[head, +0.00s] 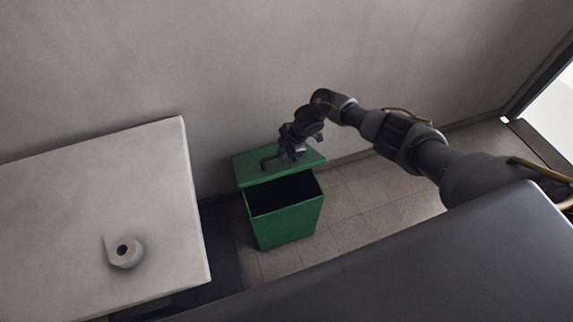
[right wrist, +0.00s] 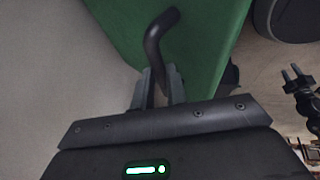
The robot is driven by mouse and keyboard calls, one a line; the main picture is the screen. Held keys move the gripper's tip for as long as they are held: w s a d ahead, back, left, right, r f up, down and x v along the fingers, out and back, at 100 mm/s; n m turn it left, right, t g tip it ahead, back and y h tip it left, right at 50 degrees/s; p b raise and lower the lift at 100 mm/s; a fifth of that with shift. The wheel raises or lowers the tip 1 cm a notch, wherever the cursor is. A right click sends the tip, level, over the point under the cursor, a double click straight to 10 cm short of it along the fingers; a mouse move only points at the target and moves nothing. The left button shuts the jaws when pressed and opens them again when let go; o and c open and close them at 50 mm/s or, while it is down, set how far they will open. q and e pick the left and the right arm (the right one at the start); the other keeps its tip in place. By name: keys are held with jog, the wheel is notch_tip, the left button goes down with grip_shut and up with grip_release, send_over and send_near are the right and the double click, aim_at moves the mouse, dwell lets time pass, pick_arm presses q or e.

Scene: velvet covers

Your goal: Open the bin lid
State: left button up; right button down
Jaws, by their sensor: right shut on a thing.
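The green bin (head: 286,225) stands on the tiled floor against the wall. Its green lid (head: 247,171) is shifted back toward the wall and the dark inside of the bin shows in front of it. A dark bent handle (right wrist: 158,38) is on the lid. My right gripper (head: 284,156) is above the lid, shut on the handle; in the right wrist view its fingers (right wrist: 159,88) are on either side of the handle's lower end. The green lid (right wrist: 205,45) fills the middle of that view.
A pale table (head: 150,190) with a white roll (head: 124,251) on it stands left of the bin. A dark surface crosses the lower right. Tiled floor (head: 375,200) is clear right of the bin. The wall (head: 200,60) is close behind.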

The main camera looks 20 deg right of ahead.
jog(key=shift+w+r, duration=0.2)
jog(key=shift+w, duration=0.25)
jog(key=shift+w+r, duration=0.2)
jog(key=shift+w, duration=0.25)
jog(key=c, duration=1.7)
grip_release()
jog(key=shift+f, duration=0.1)
jog(key=o, duration=0.3)
jog(key=shift+w+f, duration=0.25)
jog(key=shift+w, duration=0.05)
jog(key=shift+s+r, duration=0.15)
jog(key=shift+r, duration=0.05)
jog(key=v, duration=1)
jog(key=shift+d+r, duration=0.3)
jog(key=shift+s, duration=0.1)
